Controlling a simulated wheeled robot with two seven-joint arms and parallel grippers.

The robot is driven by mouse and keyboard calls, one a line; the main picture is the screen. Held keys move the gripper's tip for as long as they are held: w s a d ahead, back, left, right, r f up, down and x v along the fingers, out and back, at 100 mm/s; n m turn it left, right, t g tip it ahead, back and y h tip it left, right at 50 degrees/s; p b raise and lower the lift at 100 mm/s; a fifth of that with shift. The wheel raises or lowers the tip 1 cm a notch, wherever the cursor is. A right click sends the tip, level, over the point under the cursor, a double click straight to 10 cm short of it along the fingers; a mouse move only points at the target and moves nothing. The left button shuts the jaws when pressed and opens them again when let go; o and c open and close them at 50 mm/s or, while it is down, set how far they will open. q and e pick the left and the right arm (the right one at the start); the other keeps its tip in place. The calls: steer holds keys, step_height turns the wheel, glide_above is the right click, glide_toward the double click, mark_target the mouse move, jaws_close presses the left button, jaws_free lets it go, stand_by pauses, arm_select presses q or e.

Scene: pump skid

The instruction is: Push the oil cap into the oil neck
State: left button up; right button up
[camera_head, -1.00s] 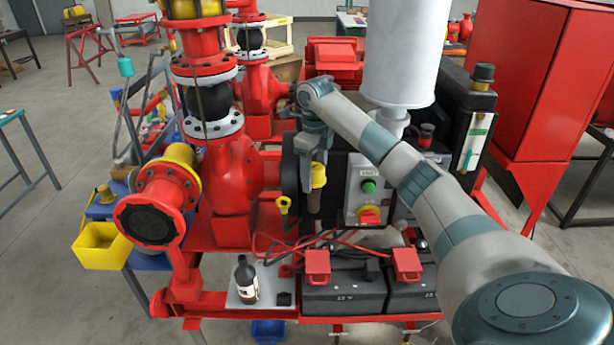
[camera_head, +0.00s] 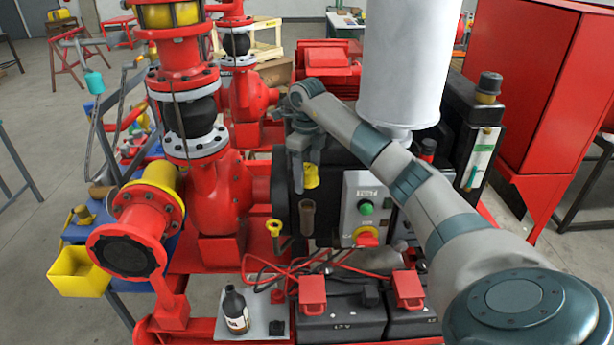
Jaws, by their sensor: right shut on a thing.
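The yellow oil cap (camera_head: 311,175) hangs below my right gripper (camera_head: 307,162), which is shut on it. My right arm reaches in from the lower right. The oil neck (camera_head: 307,218) is a short brown upright tube on the front of the dark engine. The cap is above the neck, nearly in line with it in the picture, and a small dark gap shows between them. Their offset in depth cannot be told. My left gripper is not in view.
A yellow ring handle (camera_head: 273,227) stands left of the neck. A grey control box (camera_head: 366,205) is close on the right. The red pump (camera_head: 220,190) is to the left. Red-capped batteries (camera_head: 340,312) and a dark bottle (camera_head: 235,310) are below.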

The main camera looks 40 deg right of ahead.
steer(key=shift+w+d, duration=0.2)
steer(key=shift+w, duration=0.05)
steer(key=shift+s+a, duration=0.1)
steer(key=shift+f, duration=0.1)
stand_by(0.3)
steer(key=shift+f, duration=1.25)
steer(key=shift+f+b, duration=0.55)
steer(key=shift+f, duration=0.95)
steer(key=shift+r, duration=0.1)
steer(key=shift+f+b, duration=1.2)
steer(key=shift+f, duration=0.5)
